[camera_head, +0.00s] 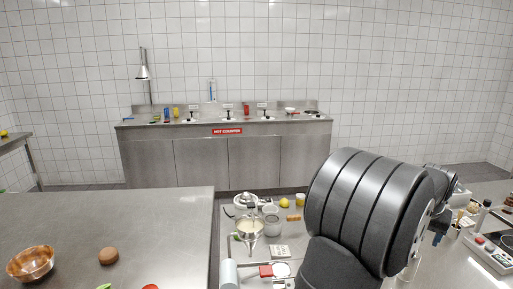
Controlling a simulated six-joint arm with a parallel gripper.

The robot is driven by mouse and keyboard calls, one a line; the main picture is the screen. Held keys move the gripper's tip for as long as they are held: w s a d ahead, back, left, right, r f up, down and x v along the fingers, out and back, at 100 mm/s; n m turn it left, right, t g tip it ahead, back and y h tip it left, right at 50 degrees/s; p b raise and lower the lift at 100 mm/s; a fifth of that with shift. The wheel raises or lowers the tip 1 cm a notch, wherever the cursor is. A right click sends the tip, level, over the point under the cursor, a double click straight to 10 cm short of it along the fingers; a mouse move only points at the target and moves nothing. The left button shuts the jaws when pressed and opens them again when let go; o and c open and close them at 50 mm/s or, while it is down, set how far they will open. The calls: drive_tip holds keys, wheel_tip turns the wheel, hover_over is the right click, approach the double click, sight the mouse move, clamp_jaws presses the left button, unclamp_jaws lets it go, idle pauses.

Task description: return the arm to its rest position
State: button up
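My arm (365,210) fills the lower right of the head view as a large dark grey ribbed link. It bends towards the right, over the area of the right counter. My gripper (438,236) shows only in small part at the right, beyond the big link. Its fingertips are too small and too covered to tell whether they are open or shut. I cannot see anything held.
A steel table (130,215) at the left bears a copper bowl (31,265) and a brown bun (108,256). A crowded lower surface with a pot (250,233) lies mid-front. The right counter (450,268) holds a control box (489,252). The hot counter (225,160) stands at the back.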

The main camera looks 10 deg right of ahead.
drive_tip(key=x, duration=1.2)
drive_tip(key=shift+s+a, duration=0.1)
drive_tip(key=shift+a, duration=0.05)
wheel_tip(320, 180, up, 5)
drive_tip(key=shift+f, duration=0.2)
drive_tip(key=s+d+r, duration=0.2)
drive_tip(key=s+r, duration=0.5)
drive_tip(key=s, duration=0.4)
drive_tip(key=w+a+n+t+y, duration=0.15)
drive_tip(key=w+a+n, duration=0.45)
drive_tip(key=w+a, duration=1.55)
drive_tip(key=w+a+n+y, duration=0.1)
drive_tip(key=w+a, duration=0.2)
drive_tip(key=a, duration=0.6)
drive_tip(key=w+a+n, duration=0.2)
drive_tip(key=w+a, duration=0.2)
drive_tip(key=a, duration=0.5)
drive_tip(key=w+a+n+y, duration=0.1)
drive_tip(key=w+a, duration=0.3)
drive_tip(key=a, duration=0.6)
drive_tip(key=shift+n+y, duration=0.35)
drive_tip(key=shift+n, duration=0.35)
drive_tip(key=shift+o, duration=0.2)
